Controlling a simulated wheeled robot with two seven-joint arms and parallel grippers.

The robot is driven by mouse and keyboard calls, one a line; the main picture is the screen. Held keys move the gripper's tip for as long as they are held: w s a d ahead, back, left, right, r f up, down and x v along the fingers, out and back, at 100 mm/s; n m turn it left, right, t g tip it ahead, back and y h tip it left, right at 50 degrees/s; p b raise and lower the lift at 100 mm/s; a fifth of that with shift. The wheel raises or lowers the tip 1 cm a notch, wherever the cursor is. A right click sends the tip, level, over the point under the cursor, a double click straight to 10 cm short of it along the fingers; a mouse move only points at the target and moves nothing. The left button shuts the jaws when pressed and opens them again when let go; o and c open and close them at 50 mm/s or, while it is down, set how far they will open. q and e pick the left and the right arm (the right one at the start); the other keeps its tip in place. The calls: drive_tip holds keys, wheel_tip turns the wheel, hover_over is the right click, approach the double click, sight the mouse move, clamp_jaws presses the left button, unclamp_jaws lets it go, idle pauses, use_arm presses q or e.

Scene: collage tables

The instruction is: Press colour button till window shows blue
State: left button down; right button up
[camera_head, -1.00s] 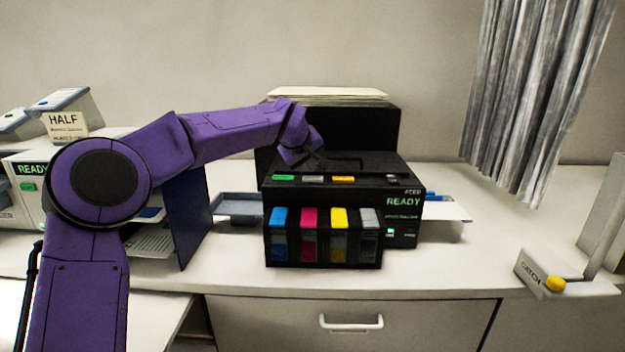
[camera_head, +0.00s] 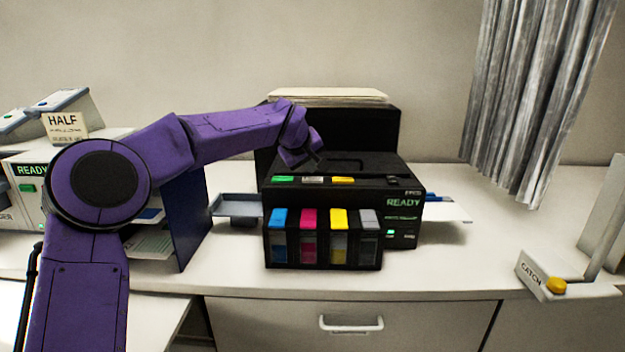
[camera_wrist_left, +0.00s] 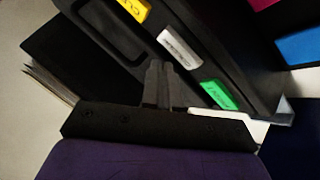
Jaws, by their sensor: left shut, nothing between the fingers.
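The black printer (camera_head: 335,168) stands on the counter. Along its top front edge are a green button (camera_head: 284,179), a pale grey button (camera_head: 313,180) and a yellow button (camera_head: 343,180). They also show in the left wrist view as green (camera_wrist_left: 218,95), white (camera_wrist_left: 179,48) and yellow (camera_wrist_left: 134,9); the lettering is partly cut off or too small to read surely. The small window (camera_head: 404,202) on the front reads READY in green. My left gripper (camera_head: 318,158) is shut and empty above the printer top, its fingertips (camera_wrist_left: 158,72) beside the white button. My right gripper is out of view.
Several ink tanks (camera_head: 323,240) stand at the printer's front. A paper stack (camera_head: 328,95) lies behind on top. A CATCH box (camera_head: 560,278) with a yellow knob is at right, a grey curtain (camera_head: 535,110) above.

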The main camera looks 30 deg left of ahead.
sight(311, 179)
use_arm(q)
drive_tip(key=shift+f, duration=0.15)
idle(0.5)
drive_tip(key=shift+f, duration=0.3)
drive_tip(key=shift+f, duration=0.5)
idle(0.6)
drive_tip(key=shift+r, duration=0.1)
drive_tip(key=shift+r+p, duration=0.8)
drive_tip(key=shift+p, duration=0.35)
wheel_tip(311, 179, up, 5)
drive_tip(key=p, duration=0.6)
drive_tip(key=shift+r, duration=0.15)
